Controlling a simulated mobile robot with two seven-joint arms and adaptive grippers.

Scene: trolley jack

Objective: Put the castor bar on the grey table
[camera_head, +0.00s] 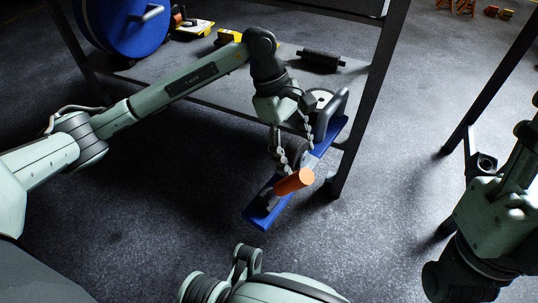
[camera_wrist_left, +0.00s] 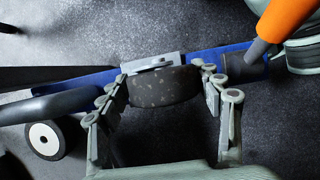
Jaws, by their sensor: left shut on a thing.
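The castor bar (camera_head: 257,219) is a long blue bar with dark fittings, an orange cylinder (camera_head: 293,182) and a dark loop handle. It hangs tilted in the air in front of a dark-legged table frame. My left gripper (camera_head: 295,155) is shut on a dark rounded block at the bar's middle. In the left wrist view the fingers (camera_wrist_left: 163,78) are on both sides of that block, and the blue bar (camera_wrist_left: 80,84) runs across behind it. A white wheel (camera_wrist_left: 43,139) is near the handle. I cannot tell for certain which surface is the grey table.
A grey surface (camera_head: 200,93) within the frame holds a black cylinder (camera_head: 321,60), a blue wheel-like drum (camera_head: 122,25) and yellow items (camera_head: 195,27). The frame's leg (camera_head: 368,110) stands close to the bar. Another dark leg (camera_head: 491,85) stands at the right. Open floor lies between.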

